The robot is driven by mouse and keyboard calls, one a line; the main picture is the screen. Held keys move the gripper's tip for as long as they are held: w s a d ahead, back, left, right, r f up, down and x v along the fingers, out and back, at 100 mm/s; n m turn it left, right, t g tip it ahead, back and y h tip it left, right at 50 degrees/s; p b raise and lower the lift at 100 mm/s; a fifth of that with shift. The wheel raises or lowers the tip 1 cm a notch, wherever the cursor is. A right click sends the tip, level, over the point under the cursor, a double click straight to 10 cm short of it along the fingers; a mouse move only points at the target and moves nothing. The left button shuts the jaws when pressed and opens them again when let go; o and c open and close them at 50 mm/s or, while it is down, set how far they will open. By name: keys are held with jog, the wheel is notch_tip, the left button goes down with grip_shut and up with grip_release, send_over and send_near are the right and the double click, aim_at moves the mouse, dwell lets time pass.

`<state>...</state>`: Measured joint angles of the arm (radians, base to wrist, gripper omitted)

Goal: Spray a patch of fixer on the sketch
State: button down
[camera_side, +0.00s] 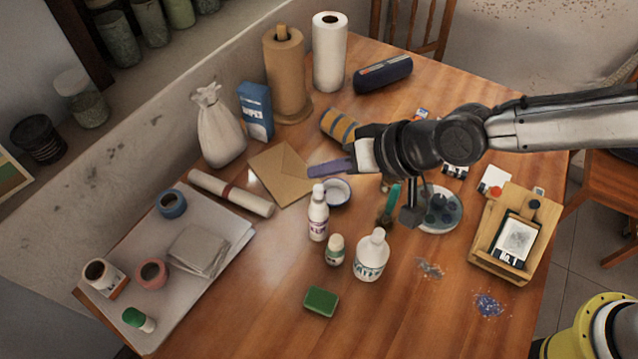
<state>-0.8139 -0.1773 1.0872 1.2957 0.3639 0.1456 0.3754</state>
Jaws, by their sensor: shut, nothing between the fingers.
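My gripper (331,168) is shut and empty, its purplish fingers pointing left above the brown envelope and the small white-and-blue dish. A slim white bottle (318,218) with a narrow top stands upright just below my fingers in the picture. A wider white bottle (371,257) stands to its right, with a small capped bottle (334,250) between them. I cannot read their labels, so which holds fixer is unclear.
A green sponge (320,301) lies at the front. A round palette dish (440,210) and a dark stand (411,215) are under my arm. Bare tabletop (420,315) lies front centre.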

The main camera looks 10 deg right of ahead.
jog(key=shift+r, duration=2.15)
jog(key=w+d+r+m+t, duration=0.3)
jog(key=w+d+r, duration=0.3)
jog(key=d+r, duration=0.6)
jog(key=s+d+r+t+h, duration=0.1)
jog(key=s+d+r+h, duration=0.1)
jog(key=d, duration=0.6)
jog(key=s+d+r+h, duration=0.2)
jog(key=s+d+r, duration=0.1)
jog(key=d, duration=0.5)
jog(key=s+d+f+h, duration=0.1)
jog(key=s+d, duration=0.6)
jog(key=s+d+f+n+g+h, duration=0.1)
jog(key=s+d+f+g, duration=0.3)
jog(key=s+f, duration=0.6)
jog(key=s+d+h, duration=0.1)
jog(key=s, duration=0.3)
jog(key=shift+n, duration=0.4)
